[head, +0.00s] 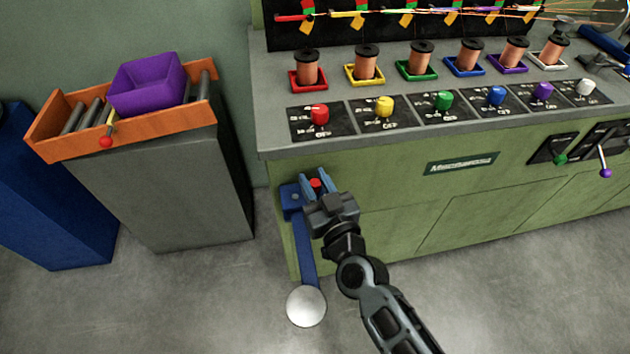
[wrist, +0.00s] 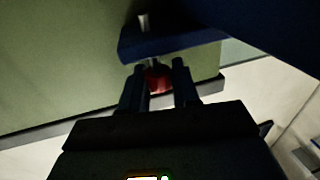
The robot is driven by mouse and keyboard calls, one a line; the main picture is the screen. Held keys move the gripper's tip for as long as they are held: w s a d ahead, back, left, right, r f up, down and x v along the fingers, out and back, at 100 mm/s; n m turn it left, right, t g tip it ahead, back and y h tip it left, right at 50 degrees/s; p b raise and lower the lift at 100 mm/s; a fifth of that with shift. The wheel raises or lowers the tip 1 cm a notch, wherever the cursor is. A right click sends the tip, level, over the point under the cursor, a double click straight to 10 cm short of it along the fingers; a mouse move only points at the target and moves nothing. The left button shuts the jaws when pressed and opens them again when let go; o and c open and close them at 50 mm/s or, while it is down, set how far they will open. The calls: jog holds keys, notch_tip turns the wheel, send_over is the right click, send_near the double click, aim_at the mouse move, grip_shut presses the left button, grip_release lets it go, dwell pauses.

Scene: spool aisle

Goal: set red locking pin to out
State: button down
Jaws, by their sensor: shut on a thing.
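The red locking pin (head: 317,184) is on the front of the green machine, at the top of a blue lever mount (head: 291,197). In the wrist view its red head (wrist: 158,79) shows between the two fingers, against the blue block (wrist: 172,42). My gripper (head: 316,183) is shut on the pin's head, with a finger on each side.
A blue lever (head: 306,250) with a white ball (head: 306,307) hangs below the mount. An orange tray (head: 66,144) with a purple bin (head: 148,84) stands left on a grey block. Coloured knobs and copper spools line the machine top. The floor in front is clear.

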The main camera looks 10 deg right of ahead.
notch_tip(320, 180, up, 2)
jog(key=shift+r+p, duration=0.1)
jog(key=shift+p, duration=0.85)
jog(key=shift+f, duration=0.2)
jog(key=c, duration=0.9)
grip_release()
jog(key=shift+c, duration=0.2)
jog(key=s+d, duration=0.1)
jog(key=s, duration=0.6)
jog(key=shift+s+d, duration=0.25)
jog(key=shift+s, duration=0.1)
